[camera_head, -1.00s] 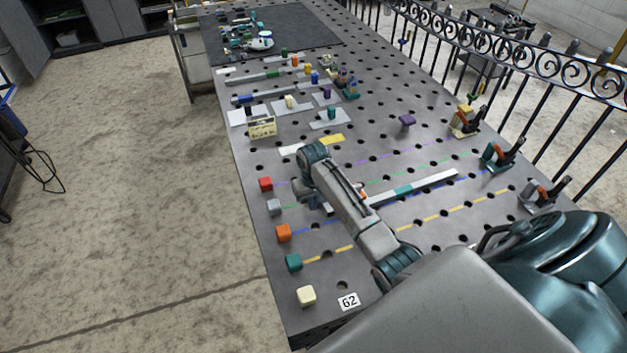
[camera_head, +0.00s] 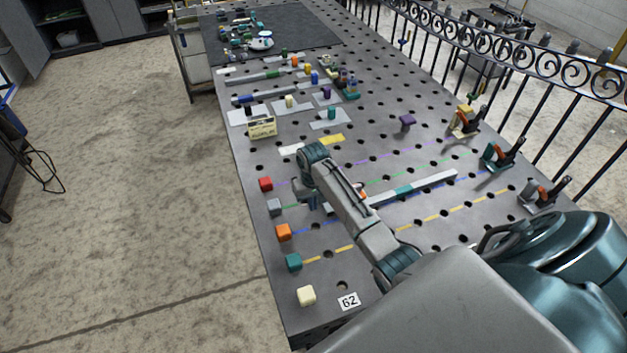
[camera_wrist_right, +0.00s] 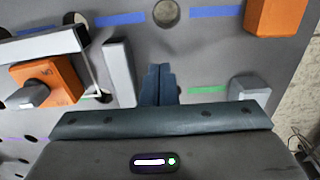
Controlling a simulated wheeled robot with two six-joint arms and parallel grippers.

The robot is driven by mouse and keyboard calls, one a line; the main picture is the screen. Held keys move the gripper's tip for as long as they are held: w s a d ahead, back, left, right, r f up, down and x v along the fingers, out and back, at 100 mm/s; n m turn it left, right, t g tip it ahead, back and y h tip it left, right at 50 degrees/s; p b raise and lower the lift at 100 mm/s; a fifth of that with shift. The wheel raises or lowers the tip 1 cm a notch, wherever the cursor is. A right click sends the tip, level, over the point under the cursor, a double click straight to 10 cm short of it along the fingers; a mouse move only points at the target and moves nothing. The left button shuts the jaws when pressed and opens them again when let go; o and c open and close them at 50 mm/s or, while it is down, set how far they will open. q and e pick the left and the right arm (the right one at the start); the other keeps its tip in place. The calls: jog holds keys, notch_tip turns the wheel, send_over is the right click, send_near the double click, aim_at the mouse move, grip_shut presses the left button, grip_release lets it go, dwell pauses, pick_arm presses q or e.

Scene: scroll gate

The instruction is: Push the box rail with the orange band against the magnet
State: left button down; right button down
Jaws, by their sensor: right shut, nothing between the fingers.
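My right gripper (camera_head: 307,200) is shut and empty, low over the table on the green lane. Its closed fingers show in the right wrist view (camera_wrist_right: 159,84), just right of a narrow grey upright piece (camera_wrist_right: 120,72); a small gap seems to separate them. Left of that piece is an orange part with a grey knob (camera_wrist_right: 52,80), apparently the orange band. In the head view only a bit of orange (camera_head: 362,191) shows past my forearm, which hides most of that rail. I cannot tell which part is the magnet. My left gripper is out of view.
A pale rail with a teal band (camera_head: 430,182) lies close by on the blue lane. A red block (camera_head: 265,184), a grey block (camera_head: 274,207), an orange block (camera_head: 283,232) and a teal block (camera_head: 293,262) line the left edge. Clamps (camera_head: 503,153) stand along the right edge.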

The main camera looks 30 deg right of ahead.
jog(key=shift+f+b, duration=0.3)
jog(key=shift+f, duration=0.55)
jog(key=shift+r+p, duration=0.2)
jog(key=shift+p, duration=0.4)
jog(key=shift+d, duration=0.1)
dwell(0.5)
jog(key=shift+s+d, duration=0.2)
jog(key=shift+d, duration=1)
jog(key=shift+s+d, duration=0.2)
jog(key=shift+d, duration=1)
jog(key=shift+s+d, duration=0.2)
jog(key=shift+d, duration=1)
jog(key=shift+d, duration=0.1)
jog(key=shift+w+a, duration=0.2)
jog(key=shift+a, duration=1.05)
jog(key=shift+r, duration=0.1)
jog(key=shift+r, duration=3.95)
